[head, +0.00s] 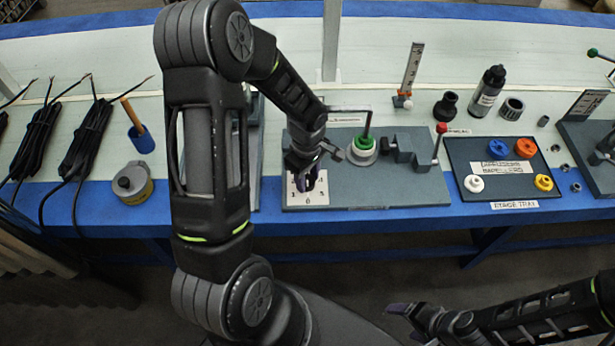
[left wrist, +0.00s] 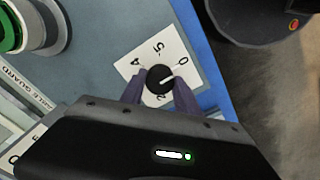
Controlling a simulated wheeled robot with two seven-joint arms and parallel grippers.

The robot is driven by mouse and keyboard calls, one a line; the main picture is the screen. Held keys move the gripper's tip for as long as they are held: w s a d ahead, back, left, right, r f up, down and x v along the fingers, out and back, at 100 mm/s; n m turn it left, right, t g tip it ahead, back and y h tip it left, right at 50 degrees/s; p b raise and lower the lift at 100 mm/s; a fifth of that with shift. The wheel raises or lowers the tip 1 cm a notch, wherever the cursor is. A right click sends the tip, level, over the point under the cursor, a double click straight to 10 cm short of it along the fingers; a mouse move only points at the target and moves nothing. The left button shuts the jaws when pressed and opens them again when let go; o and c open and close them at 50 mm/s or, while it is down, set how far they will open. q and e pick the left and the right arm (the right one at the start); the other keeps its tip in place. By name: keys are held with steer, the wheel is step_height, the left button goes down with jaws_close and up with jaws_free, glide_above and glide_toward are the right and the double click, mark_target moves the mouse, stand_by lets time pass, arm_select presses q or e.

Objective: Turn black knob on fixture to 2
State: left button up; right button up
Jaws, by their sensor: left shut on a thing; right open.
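The black knob (left wrist: 160,79) sits on a white number plate (left wrist: 183,45) in the left wrist view. Its white pointer line points right and slightly up, roughly toward the 0 side. A 2 shows partly below the knob, between the fingers. My left gripper (left wrist: 160,90) is shut on the knob, a finger on either side. In the head view my left gripper (head: 305,172) is over the plate (head: 308,197) at the front left of the grey fixture (head: 400,188) and hides the knob. My right gripper (head: 403,322) is open and empty at the bottom, away from the table.
A red-tipped lever (head: 440,130) is further right. A dark impeller tray (head: 510,182) lies to the right.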

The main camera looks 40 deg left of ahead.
arm_select(q)
jaws_close()
steer(key=shift+m, duration=0.5)
steer(key=m+b, duration=0.1)
steer(key=m, duration=0.2)
steer(key=shift+m+b, duration=0.3)
steer(key=m+b, duration=0.1)
steer(key=m, duration=1.1)
steer(key=shift+m, duration=0.3)
steer(key=m, duration=0.6)
steer(key=shift+m, duration=0.3)
